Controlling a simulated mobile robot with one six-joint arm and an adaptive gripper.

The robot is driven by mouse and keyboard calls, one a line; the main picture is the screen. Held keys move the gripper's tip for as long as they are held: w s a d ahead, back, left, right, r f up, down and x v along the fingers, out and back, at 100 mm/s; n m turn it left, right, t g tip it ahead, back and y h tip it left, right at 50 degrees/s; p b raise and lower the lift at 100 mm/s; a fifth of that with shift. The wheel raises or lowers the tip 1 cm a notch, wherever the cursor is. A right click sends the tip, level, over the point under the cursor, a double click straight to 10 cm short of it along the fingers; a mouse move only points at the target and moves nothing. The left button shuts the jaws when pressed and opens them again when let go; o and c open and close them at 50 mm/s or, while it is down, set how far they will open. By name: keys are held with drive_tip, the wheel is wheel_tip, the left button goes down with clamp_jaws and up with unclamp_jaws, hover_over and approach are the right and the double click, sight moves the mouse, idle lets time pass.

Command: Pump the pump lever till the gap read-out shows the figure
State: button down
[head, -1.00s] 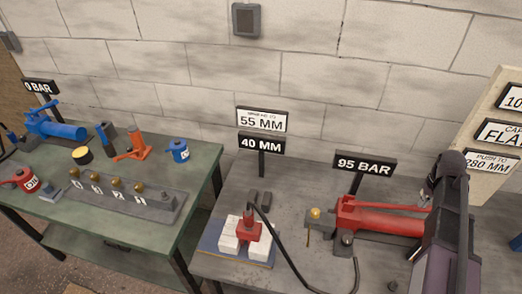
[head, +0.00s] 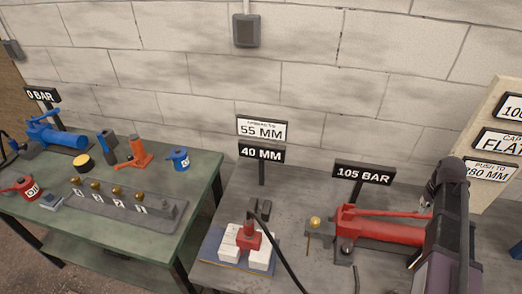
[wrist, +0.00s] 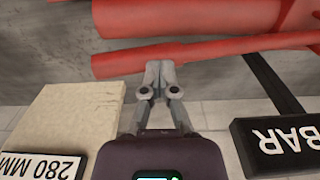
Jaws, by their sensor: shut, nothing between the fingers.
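The red hand pump (head: 385,232) lies on the right bench with its red lever (head: 390,213) running along above the body, close to level. The lever's right end is hidden behind my arm in the head view. In the wrist view my gripper (wrist: 158,70) is shut and empty, its fingertips at the edge of the red lever (wrist: 225,46); I cannot tell whether they touch it. The gap read-out (head: 262,154) shows 40 MM, below a white sign (head: 262,130) with 55 MM. A red spreader (head: 248,237) stands between white blocks (head: 260,258).
The pressure sign (head: 363,174) behind the pump reads 105 BAR. A black hose (head: 283,262) crosses the bench front. A pale signboard (head: 490,115) stands at the right. A green table (head: 125,232) with blue and red tools is at the left.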

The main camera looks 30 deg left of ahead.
sight(419, 216)
drive_tip(key=shift+r+p, duration=2.2)
drive_tip(key=shift+r, duration=0.35)
drive_tip(key=shift+f, duration=0.2)
drive_tip(key=shift+r, duration=0.2)
idle(1.2)
drive_tip(key=shift+f, duration=0.2)
idle(0.8)
wheel_tip(419, 216, down, 9)
drive_tip(key=b, duration=0.9)
wheel_tip(419, 216, up, 9)
drive_tip(key=p, duration=0.9)
drive_tip(key=shift+r, duration=0.2)
